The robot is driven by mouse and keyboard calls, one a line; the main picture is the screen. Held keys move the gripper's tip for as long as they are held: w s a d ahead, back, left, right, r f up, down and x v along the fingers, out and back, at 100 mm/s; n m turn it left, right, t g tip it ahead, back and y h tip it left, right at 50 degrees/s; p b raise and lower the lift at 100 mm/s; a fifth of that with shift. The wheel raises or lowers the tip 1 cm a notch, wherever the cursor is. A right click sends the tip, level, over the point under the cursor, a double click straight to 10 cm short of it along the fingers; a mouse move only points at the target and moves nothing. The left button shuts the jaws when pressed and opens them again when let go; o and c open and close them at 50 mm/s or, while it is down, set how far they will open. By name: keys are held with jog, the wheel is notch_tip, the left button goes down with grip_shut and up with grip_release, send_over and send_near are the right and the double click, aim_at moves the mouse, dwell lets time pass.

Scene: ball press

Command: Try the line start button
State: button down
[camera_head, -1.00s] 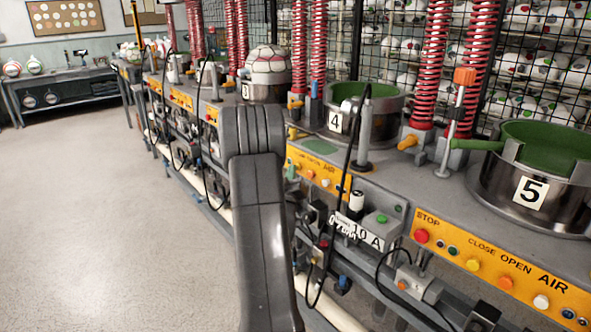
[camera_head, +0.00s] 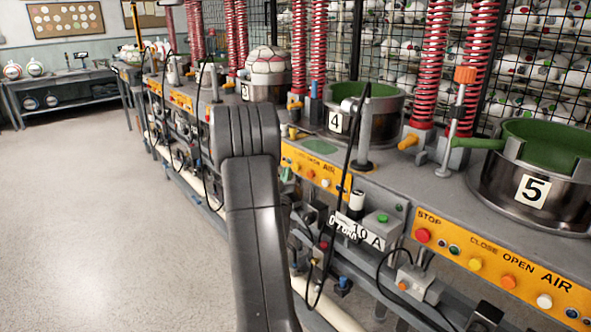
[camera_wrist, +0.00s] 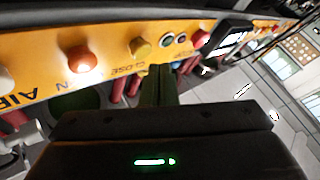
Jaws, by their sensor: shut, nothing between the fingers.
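No button in view carries a legible line start label. A green button (camera_head: 382,217) sits on a grey box (camera_head: 378,230) beside a "10 A" plate in the head view. In the wrist view, my gripper (camera_wrist: 158,72) is shut and empty. It points at a yellow panel (camera_wrist: 45,82) that appears upside down. A yellow button (camera_wrist: 140,47) is just left of the fingertips, by the word CLOSE. An orange button (camera_wrist: 82,60) is further left. I cannot tell whether the fingertips touch the panel. In the head view my gripper is hidden behind my dark arm.
Press 4 (camera_head: 337,122) and press 5 (camera_head: 530,191) stand on the grey bench, with red springs and a mesh fence behind. A second yellow panel (camera_head: 500,270) has a red STOP button (camera_head: 423,235). Black cables hang in front. The floor at left is clear.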

jog(key=s+a, duration=0.1)
jog(key=a, duration=0.1)
jog(key=s+a+b, duration=0.1)
jog(key=s+a, duration=0.1)
jog(key=shift+b, duration=0.3)
jog(key=shift+w+d, duration=0.1)
dwell(0.4)
jog(key=p, duration=0.1)
jog(key=w+d+p, duration=0.1)
jog(key=p, duration=0.1)
jog(key=shift+w+d+r, duration=0.15)
jog(key=shift+d+r, duration=0.1)
jog(key=shift+d, duration=0.05)
jog(key=p, duration=0.3)
jog(key=shift+p, duration=0.3)
jog(key=s+a+b, duration=0.2)
jog(key=s+a, duration=0.1)
jog(key=a, duration=0.1)
jog(key=shift+s+a+f+b, duration=0.25)
jog(key=shift+s+a+b, duration=0.05)
jog(key=shift+a, duration=0.1)
jog(key=shift+d, duration=0.1)
